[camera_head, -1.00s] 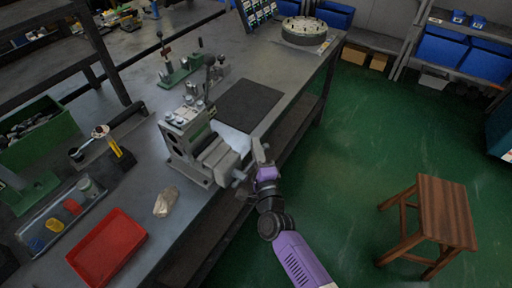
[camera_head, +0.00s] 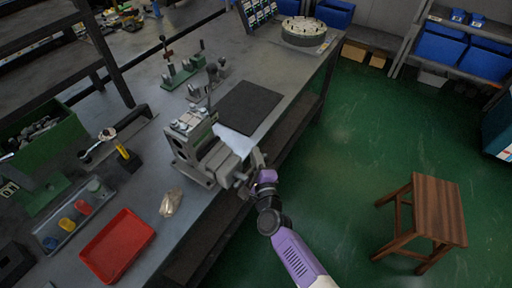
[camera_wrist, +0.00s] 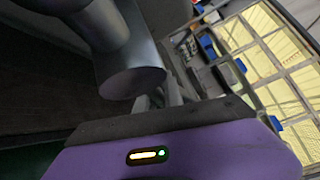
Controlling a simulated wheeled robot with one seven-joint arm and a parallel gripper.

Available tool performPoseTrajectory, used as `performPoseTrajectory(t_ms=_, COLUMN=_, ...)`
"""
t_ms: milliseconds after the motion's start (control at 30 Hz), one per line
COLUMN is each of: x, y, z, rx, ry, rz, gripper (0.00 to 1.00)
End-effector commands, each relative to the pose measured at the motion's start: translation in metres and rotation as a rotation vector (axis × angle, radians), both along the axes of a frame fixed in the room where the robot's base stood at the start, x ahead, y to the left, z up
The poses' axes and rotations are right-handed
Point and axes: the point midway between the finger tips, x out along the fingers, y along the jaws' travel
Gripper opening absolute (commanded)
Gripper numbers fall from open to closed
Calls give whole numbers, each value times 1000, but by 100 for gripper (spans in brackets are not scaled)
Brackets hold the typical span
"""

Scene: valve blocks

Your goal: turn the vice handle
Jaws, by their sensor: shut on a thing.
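The grey vice (camera_head: 200,150) stands at the front edge of the workbench, its jaws facing the edge side. Its handle is mostly hidden by my gripper at the vice's front end. My gripper (camera_head: 252,170), on the purple and dark arm, is at that end and shut on the handle. In the wrist view a dark grey cylinder (camera_wrist: 132,75), seemingly part of the vice's screw end, is close in front of the purple gripper body. The fingertips and the grip itself are hard to make out there.
A dark mat (camera_head: 249,107) lies behind the vice. A red tray (camera_head: 117,246) and a crumpled tan lump (camera_head: 171,202) are on the bench to the left. A wooden stool (camera_head: 425,221) stands on the green floor at right, with free floor between.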

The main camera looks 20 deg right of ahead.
Motion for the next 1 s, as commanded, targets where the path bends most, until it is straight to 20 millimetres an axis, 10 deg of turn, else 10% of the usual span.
performPoseTrajectory(t_ms=367, x=-1, y=0, z=-3, rx=16, ry=11, rz=0, gripper=0)
performPoseTrajectory(t_ms=500, x=-1, y=1, z=-3, rx=16, ry=11, rz=0, gripper=33)
performPoseTrajectory(t_ms=1000, x=0, y=0, z=-2, rx=-3, ry=-4, rz=1, gripper=33)
